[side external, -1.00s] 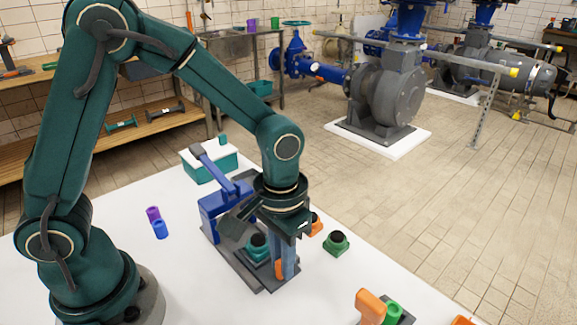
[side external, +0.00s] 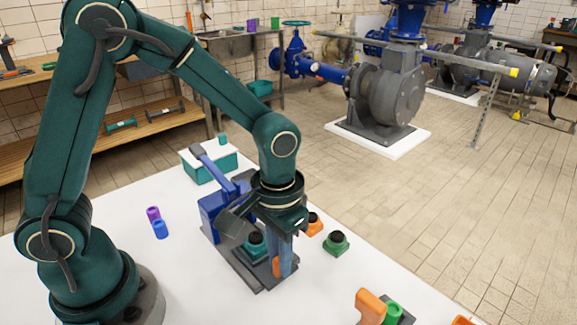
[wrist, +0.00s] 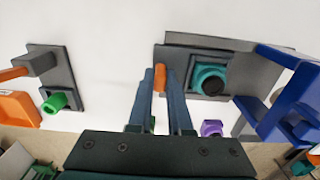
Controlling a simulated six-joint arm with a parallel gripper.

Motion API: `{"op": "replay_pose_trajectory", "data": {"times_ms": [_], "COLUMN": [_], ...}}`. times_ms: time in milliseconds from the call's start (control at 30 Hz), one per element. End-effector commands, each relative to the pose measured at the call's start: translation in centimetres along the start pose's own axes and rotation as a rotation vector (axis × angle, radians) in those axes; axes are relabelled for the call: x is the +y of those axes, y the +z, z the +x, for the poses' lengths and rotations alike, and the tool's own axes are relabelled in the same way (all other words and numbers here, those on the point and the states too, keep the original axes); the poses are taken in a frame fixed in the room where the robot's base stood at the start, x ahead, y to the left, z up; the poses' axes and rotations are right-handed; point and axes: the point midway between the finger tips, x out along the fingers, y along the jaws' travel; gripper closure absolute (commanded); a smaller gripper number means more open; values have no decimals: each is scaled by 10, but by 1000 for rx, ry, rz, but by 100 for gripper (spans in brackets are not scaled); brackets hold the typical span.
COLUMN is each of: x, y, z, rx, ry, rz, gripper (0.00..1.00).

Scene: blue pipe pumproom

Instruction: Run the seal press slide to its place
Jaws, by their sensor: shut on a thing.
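The seal press has a dark grey base (side external: 265,284) and a blue frame (side external: 212,204) with a raised lever (side external: 214,168). A slide on the base carries a teal block with a black top (side external: 255,243); in the wrist view the teal block (wrist: 212,78) sits partway along the base, clear of the blue frame (wrist: 285,115). My gripper (side external: 282,270) points down at the slide's outer end. In the wrist view my gripper's fingers (wrist: 160,78) are shut on the slide's orange handle (wrist: 159,95). My wrist hides part of the press.
A green block with black top (side external: 336,243) and an orange one (side external: 314,225) stand right of the press. Purple (side external: 153,213) and blue (side external: 160,229) cups stand left. A teal bin (side external: 210,168) is behind. An orange-and-green fixture (side external: 370,305) is at front right.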

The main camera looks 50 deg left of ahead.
Motion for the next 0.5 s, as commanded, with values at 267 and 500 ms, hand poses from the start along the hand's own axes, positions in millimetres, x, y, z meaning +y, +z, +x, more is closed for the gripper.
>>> {"op": "replay_pose_trajectory", "data": {"times_ms": [267, 500], "x": [-38, -43], "y": [-1, -1], "z": [-1, 0], "rx": [4, 6], "ry": [0, 0], "rz": [-6, 0], "gripper": [100, 100]}}
